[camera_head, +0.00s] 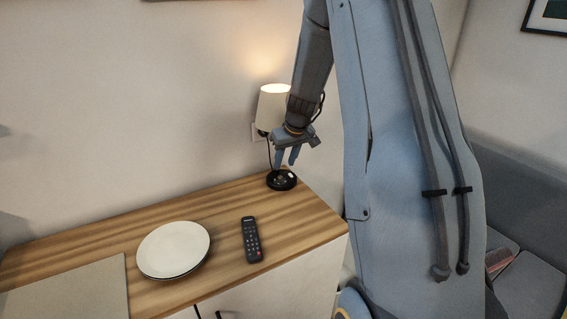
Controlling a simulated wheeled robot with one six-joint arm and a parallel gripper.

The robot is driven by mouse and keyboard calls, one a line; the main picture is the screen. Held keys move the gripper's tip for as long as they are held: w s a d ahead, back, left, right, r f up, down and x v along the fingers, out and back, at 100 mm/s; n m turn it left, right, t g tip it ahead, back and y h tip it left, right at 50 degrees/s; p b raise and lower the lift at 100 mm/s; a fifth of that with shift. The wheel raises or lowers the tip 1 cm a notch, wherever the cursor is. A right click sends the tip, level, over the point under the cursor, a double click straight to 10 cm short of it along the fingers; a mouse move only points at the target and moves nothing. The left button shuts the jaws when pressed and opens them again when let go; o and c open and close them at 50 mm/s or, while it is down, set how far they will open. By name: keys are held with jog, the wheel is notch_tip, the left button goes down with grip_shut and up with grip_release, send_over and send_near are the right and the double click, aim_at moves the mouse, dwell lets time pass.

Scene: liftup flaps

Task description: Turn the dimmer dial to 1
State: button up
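A small lit lamp with a cream shade (272,105) stands at the far right part of the wooden cabinet top. Its round black base (279,184) carries a small pale spot (289,177) on top, which may be the dimmer dial; its marks and setting are too small to read. My gripper (287,162) points down just above the base, in front of the lamp stem. Its two fingers are apart with nothing seen between them. The gripper and my arm hide part of the shade and the stem. I cannot tell whether a fingertip touches the base.
A white plate (174,249) and a black remote (251,240) lie on the wooden top (105,232). A grey flat panel (70,291) is at the front left. A grey sofa (525,205) stands at right.

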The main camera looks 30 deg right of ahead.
aim_at(280, 176)
jog(key=shift+w+d+p+x, duration=0.15)
jog(key=shift+p+x, duration=0.2)
jog(key=shift+x, duration=1)
jog(key=shift+w+d+p+x, duration=0.1)
jog(key=shift+p+x, duration=0.25)
jog(key=shift+x, duration=1)
jog(key=shift+w+d+p+x, duration=0.15)
jog(key=shift+p+x, duration=0.2)
jog(key=shift+x, duration=1)
jog(key=shift+a+r, duration=0.1)
jog(key=shift+r, duration=0.1)
jog(key=shift+c, duration=0.4)
grip_shut()
